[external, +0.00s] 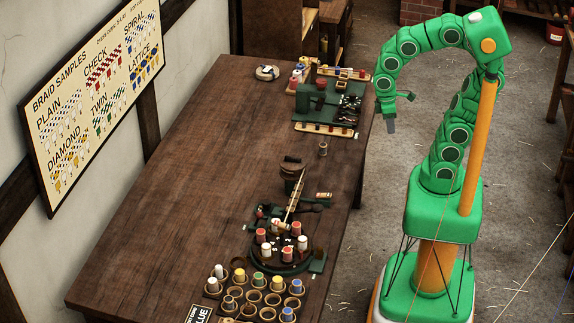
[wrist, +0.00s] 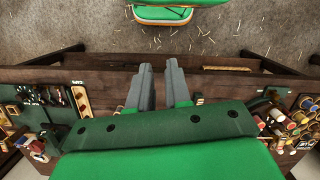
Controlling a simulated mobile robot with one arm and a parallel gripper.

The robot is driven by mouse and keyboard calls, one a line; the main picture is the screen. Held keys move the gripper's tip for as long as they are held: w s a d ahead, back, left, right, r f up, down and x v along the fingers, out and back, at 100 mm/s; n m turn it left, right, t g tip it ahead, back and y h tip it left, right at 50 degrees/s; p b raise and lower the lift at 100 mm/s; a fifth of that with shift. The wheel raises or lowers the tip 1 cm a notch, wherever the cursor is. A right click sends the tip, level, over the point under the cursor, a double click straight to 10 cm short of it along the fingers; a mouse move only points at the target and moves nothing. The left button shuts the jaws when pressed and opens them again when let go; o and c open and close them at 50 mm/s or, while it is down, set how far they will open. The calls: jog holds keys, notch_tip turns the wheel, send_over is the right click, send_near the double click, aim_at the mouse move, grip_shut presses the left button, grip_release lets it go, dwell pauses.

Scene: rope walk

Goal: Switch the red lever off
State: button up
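I cannot make out a red lever for certain in either view. A braiding machine (external: 285,262) with a dark green base and red and white bobbins stands on the near part of the table. My gripper (external: 391,125) hangs over the floor beside the table's right edge, apart from everything on the table. In the wrist view my gripper's two grey fingers (wrist: 160,72) are spread with an empty gap between them.
The long wooden table (external: 190,170) is bare over its left and middle parts. A tray of colored spools (external: 254,296) stands at the near end. A green workstation (external: 325,105) with tools stands at the back right. A small spool (external: 323,149) stands between.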

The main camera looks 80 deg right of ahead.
jog(key=w+a+n, duration=0.1)
jog(key=w+a, duration=0.1)
jog(key=w, duration=0.2)
jog(key=w+a+f+n+t+h, duration=0.1)
jog(key=w+a, duration=0.1)
jog(key=w, duration=0.3)
jog(key=w+a+f+n+t, duration=0.1)
jog(key=w+n, duration=0.1)
jog(key=w, duration=0.3)
jog(key=shift+a, duration=0.4)
grip_shut()
jog(key=n+t, duration=0.5)
jog(key=n, duration=0.4)
send_near(258, 220)
jog(key=s+r, duration=0.4)
jog(key=shift+s+y, duration=0.15)
jog(key=shift+y, duration=0.15)
jog(key=shift+x, duration=4.95)
